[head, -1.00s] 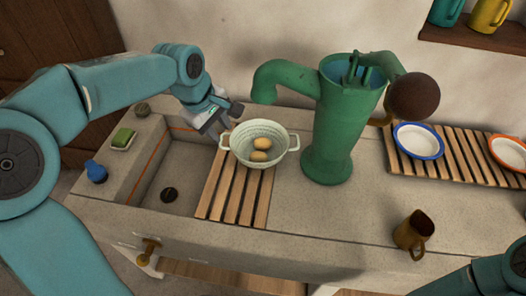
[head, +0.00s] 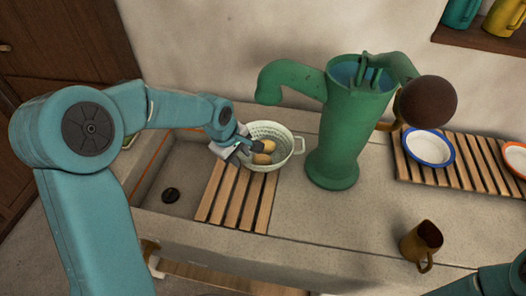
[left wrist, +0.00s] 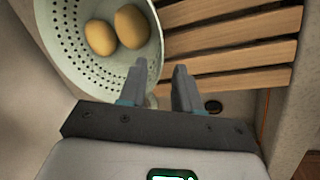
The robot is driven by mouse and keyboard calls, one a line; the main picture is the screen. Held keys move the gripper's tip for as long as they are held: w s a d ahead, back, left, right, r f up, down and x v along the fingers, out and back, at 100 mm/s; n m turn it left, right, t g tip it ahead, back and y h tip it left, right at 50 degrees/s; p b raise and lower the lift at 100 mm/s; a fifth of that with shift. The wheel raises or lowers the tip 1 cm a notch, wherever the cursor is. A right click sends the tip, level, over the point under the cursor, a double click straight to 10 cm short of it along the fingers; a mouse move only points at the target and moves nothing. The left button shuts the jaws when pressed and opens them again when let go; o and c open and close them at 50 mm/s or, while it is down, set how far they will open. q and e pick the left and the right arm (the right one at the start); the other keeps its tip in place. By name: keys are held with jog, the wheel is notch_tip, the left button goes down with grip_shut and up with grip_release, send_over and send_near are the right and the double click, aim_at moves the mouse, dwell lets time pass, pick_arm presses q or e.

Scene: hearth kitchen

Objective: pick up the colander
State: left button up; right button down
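The colander (head: 268,128) is a pale, perforated bowl with two side handles. It stands upright on the slatted wooden rack (head: 236,205) with two brown eggs (head: 268,146) inside. My left gripper (head: 243,148) is at its left side, over the left handle, which it hides in the head view. In the left wrist view the two fingers (left wrist: 160,74) are apart beside the colander's rim (left wrist: 158,45). A pale bit, apparently the handle, shows low between them; I cannot tell whether they touch it. My right gripper is out of view.
A green hand pump (head: 342,130) stands close right of the colander. The sink basin (head: 180,172) lies to its left. A brown jug (head: 421,243) stands front right, and a blue-rimmed bowl (head: 429,147) is on another rack. The counter between is clear.

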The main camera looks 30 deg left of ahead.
aim_at(243, 161)
pick_arm(q)
jog(key=x, duration=0.3)
jog(key=shift+w+d, duration=0.15)
jog(key=shift+f, duration=0.5)
jog(key=shift+w, duration=0.1)
grip_shut()
jog(key=shift+r, duration=0.1)
